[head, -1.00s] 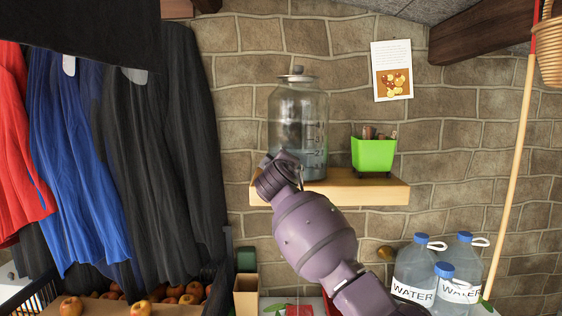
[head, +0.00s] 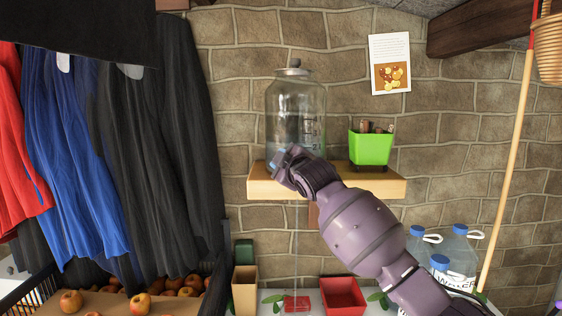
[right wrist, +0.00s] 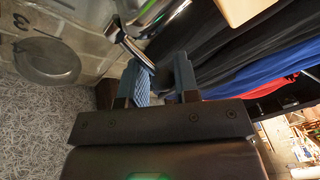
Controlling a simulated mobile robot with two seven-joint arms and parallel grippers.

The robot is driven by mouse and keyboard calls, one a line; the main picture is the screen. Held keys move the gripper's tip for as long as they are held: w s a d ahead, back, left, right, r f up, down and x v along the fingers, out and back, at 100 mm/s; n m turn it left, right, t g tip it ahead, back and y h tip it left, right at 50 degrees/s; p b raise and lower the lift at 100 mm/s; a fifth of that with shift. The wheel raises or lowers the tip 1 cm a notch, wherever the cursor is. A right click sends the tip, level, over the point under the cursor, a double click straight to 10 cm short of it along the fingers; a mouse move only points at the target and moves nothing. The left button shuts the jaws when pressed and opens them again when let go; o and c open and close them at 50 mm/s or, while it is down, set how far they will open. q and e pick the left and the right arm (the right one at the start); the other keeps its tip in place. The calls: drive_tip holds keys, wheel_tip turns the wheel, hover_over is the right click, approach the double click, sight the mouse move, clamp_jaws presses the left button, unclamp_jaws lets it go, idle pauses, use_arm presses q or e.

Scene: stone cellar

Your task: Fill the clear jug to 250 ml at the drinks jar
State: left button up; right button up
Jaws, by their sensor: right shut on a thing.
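The drinks jar (head: 284,108), clear glass with a lid and scale marks, stands on a wooden shelf (head: 376,184). My right gripper (head: 286,160) is at the jar's lower front. In the right wrist view, the right gripper (right wrist: 163,82) is shut on what looks like the lever (right wrist: 132,50) of the jar's metal tap (right wrist: 148,14). A thin, faint vertical line shows below the shelf in the head view; I cannot tell surely that it is liquid. I cannot make out the clear jug; my right arm hides part of the area. My left gripper is not in view.
A green pot (head: 371,147) stands right of the jar. Below are a red box (head: 343,296), a tan box (head: 245,289) and water bottles (head: 458,252). Dark clothes (head: 150,150) hang at left above apples (head: 139,301). A pole (head: 508,165) leans at right.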

drive_tip(key=shift+f, duration=0.1)
idle(0.4)
drive_tip(key=o, duration=0.9)
drive_tip(key=shift+s, duration=0.1)
drive_tip(key=b+v, duration=0.2)
drive_tip(key=v, duration=0.8)
drive_tip(key=shift+s+d, duration=0.25)
drive_tip(key=shift+s, duration=0.05)
drive_tip(key=shift+c, duration=0.2)
